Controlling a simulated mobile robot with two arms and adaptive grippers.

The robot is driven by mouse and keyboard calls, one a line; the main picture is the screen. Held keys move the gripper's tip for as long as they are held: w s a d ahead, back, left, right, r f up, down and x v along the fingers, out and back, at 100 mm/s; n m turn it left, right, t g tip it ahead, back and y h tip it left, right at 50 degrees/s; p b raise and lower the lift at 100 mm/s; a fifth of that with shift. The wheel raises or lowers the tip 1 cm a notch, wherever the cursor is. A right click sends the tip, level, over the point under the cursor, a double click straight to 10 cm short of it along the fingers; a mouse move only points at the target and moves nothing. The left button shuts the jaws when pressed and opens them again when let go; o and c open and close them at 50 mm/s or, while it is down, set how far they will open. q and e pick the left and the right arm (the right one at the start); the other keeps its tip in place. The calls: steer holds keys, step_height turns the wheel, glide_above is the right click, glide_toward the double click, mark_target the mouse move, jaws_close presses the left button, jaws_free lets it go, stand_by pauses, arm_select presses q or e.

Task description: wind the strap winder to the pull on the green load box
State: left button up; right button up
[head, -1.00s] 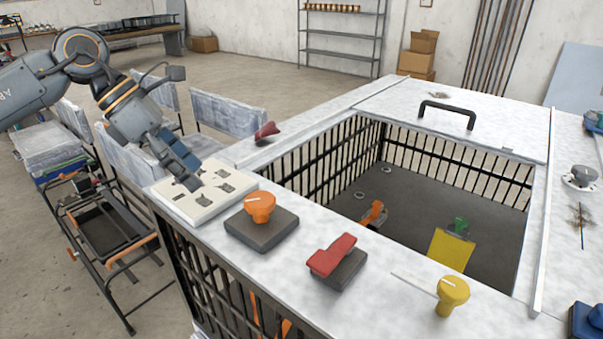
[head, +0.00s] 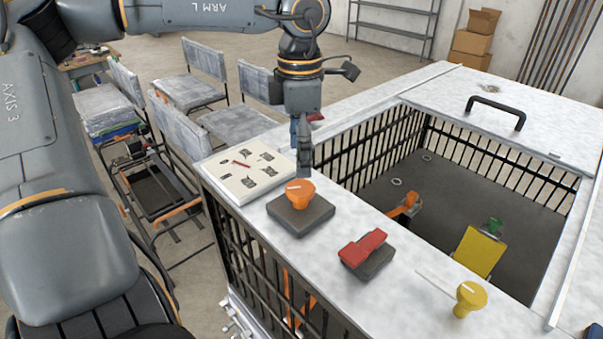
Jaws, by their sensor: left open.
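An orange knob (head: 300,190) with a pale mark on top sits on a dark square base on the cage's near rim; it looks like the strap winder. My left gripper (head: 304,168) is open and points down just above and behind the knob; the picture does not clearly show whether it touches. A small green part (head: 495,226) shows inside the cage at the top of a yellow plate (head: 478,252). I cannot tell whether it belongs to the green load box; no whole green box shows. My right gripper is not in view.
A white panel with black drawings (head: 243,180) lies left of the knob. A red lever on a dark block (head: 364,250) and a yellow knob (head: 470,297) stand along the rim to the right. An orange-topped part (head: 405,205) is inside the barred cage. A black handle (head: 497,110) is on the far lid.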

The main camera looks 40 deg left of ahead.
mark_target(301, 187)
arm_select(q)
step_height(301, 187, down, 6)
steer(key=shift+f+p, duration=0.25)
steer(key=shift+p, duration=0.5)
steer(key=c, duration=1.1)
steer(key=shift+f+m+b, duration=0.15)
steer(key=shift+m+b, duration=0.25)
steer(key=shift+b, duration=0.4)
steer(key=shift+c, duration=0.2)
steer(key=shift+m+b, duration=1)
steer(key=shift+b, duration=0.2)
steer(key=shift+m+b, duration=0.75)
steer(key=shift+m, duration=0.25)
steer(key=shift+m+b, duration=0.35)
steer(key=shift+m, duration=0.35)
steer(key=shift+r, duration=0.2)
